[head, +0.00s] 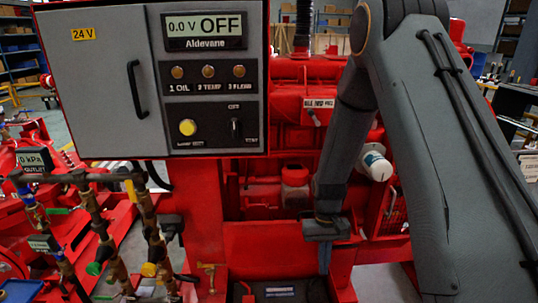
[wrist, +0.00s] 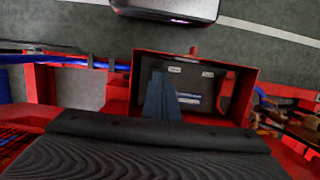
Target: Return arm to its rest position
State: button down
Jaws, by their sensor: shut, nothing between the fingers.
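My gripper (head: 324,268) hangs from my grey arm at the lower middle of the head view, fingers pointing down. It is shut with nothing in it, above a red open-topped box (wrist: 195,56) that holds a dark battery-like block (head: 280,292). In the wrist view my gripper (wrist: 160,78) shows as blue-grey fingers close together, in front of the box. They hide part of the dark block. My arm is bent, with its upper links filling the right side of the head view.
A grey control panel (head: 95,95) with a display reading OFF stands at the upper left. Pipes and valves (head: 100,225) stand at the lower left. Red engine parts, a white cylinder (head: 375,164) and a red-capped container (head: 295,178) are close behind my arm.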

jog(key=s+r+t+p, duration=0.1)
jog(key=s+r, duration=0.7)
jog(key=r, duration=0.3)
jog(key=s+r+t+p, duration=0.1)
jog(key=s+r+p, duration=0.1)
jog(key=s+r, duration=0.6)
notch_tip(320, 180, up, 3)
jog(key=shift+s+r, duration=0.1)
jog(key=shift+s, duration=0.25)
